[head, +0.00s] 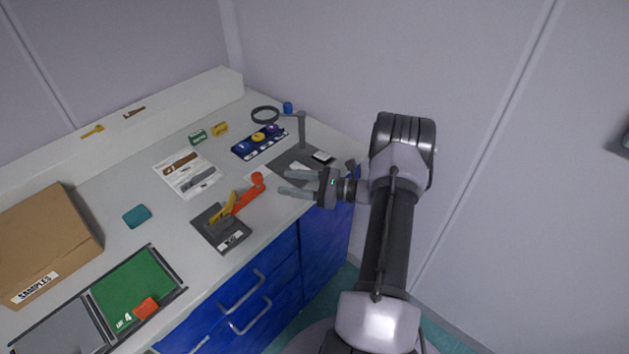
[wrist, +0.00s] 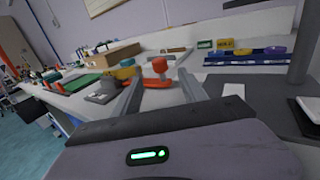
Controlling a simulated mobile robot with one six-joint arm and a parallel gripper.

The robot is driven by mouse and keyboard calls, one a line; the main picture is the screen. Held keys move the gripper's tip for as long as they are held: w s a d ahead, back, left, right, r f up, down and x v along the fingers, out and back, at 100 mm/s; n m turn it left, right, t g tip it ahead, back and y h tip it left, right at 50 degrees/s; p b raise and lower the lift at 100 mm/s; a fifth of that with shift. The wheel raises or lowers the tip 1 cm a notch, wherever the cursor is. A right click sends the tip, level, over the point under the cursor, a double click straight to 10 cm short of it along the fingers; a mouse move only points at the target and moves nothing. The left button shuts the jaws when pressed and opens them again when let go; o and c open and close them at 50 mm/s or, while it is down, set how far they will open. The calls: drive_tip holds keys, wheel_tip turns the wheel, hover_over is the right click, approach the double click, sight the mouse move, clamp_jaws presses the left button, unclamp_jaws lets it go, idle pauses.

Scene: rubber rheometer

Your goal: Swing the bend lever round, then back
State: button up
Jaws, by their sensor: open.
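The bend lever (head: 242,199) is a red arm with a round red knob at its upper right end, on a dark grey base plate (head: 234,239) with a yellow part at its left. In the wrist view the red knob (wrist: 160,66) stands between my two fingers, farther off. My gripper (head: 284,182) is open and empty, pointing left, to the right of the knob. The fingertips look apart from the knob.
A dark stand with a post and ring (head: 302,130) is behind my gripper. A blue rack (head: 244,151), a printed sheet (head: 172,184), a teal block (head: 137,216), a cardboard box (head: 50,230) and a green tray (head: 125,288) share the bench. Bare bench lies between the sheet and the lever.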

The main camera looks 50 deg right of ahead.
drive_tip(key=p+v, duration=0.1)
drive_tip(key=v, duration=0.7)
drive_tip(key=shift+a, duration=0.1)
drive_tip(key=shift+c, duration=0.4)
drive_tip(key=a, duration=0.1)
drive_tip(key=a+m+t+h, duration=0.1)
drive_tip(key=a+m+t+h+p, duration=0.1)
drive_tip(key=shift+s+a+r, duration=0.1)
drive_tip(key=shift+s+r, duration=0.15)
drive_tip(key=shift+s, duration=0.05)
drive_tip(key=c, duration=0.7)
drive_tip(key=s+a+m+h, duration=0.1)
drive_tip(key=h, duration=0.1)
drive_tip(key=s+a+m+h, duration=0.1)
drive_tip(key=a+h, duration=0.1)
drive_tip(key=a+m+t+h+p, duration=0.1)
drive_tip(key=a+m+h, duration=0.1)
drive_tip(key=h, duration=0.1)
drive_tip(key=shift+s+a, duration=0.25)
drive_tip(key=shift+s, duration=0.15)
clamp_jaws()
drive_tip(key=b, duration=0.3)
approach(261, 179)
drive_tip(key=w, duration=0.7)
drive_tip(key=shift+a, duration=0.15)
